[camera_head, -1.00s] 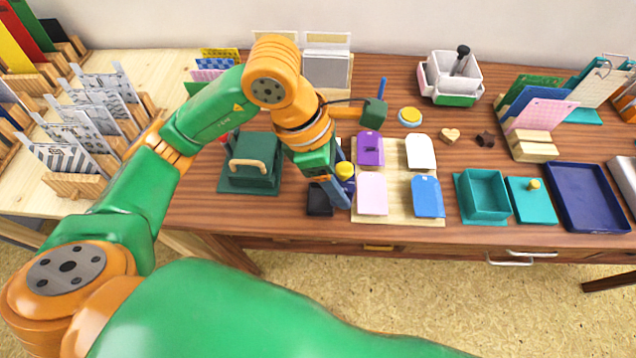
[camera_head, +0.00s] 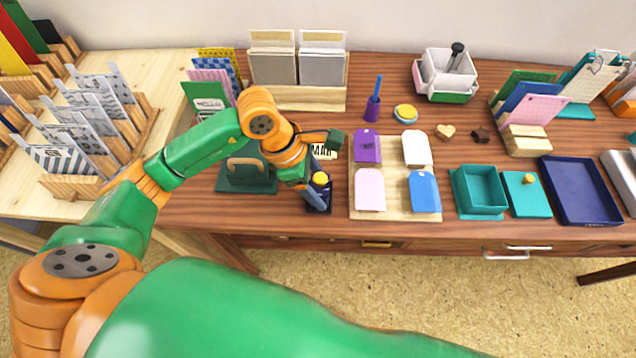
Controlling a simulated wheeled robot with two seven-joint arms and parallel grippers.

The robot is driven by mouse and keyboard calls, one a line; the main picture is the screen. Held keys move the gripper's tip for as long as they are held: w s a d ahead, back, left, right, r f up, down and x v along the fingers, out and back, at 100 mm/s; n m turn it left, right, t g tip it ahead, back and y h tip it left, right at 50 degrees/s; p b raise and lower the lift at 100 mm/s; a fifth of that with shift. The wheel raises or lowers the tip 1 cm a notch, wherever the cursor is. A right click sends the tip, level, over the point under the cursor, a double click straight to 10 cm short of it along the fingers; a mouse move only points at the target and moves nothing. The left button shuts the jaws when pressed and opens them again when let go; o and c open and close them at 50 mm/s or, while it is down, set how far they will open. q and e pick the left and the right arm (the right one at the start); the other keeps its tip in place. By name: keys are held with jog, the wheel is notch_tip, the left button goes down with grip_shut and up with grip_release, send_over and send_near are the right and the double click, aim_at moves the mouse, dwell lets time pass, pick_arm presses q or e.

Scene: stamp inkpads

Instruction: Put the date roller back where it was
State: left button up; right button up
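The date roller (camera_head: 320,180), with a yellow knob and a dark blue body, stands upright at or just above the small dark tray (camera_head: 319,209), left of the wooden board with the colored pads. I cannot tell whether its base touches the tray. My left gripper (camera_head: 314,193) reaches down from the upper left with its blue-grey fingers at the roller, and looks shut on it. The near finger hides part of the roller and of the tray. My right gripper is not in view.
The wooden board (camera_head: 394,214) carries purple, white, pink and blue pads just right of the roller. A dark green box with a wooden handle (camera_head: 246,163) stands to the left, partly behind my arm. A purple stand (camera_head: 372,106) with a blue stick is behind the board.

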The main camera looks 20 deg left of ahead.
pick_arm(q)
jog(key=shift+r+p, duration=0.25)
jog(key=shift+p, duration=0.05)
jog(key=v, duration=1.2)
jog(key=shift+b, duration=0.35)
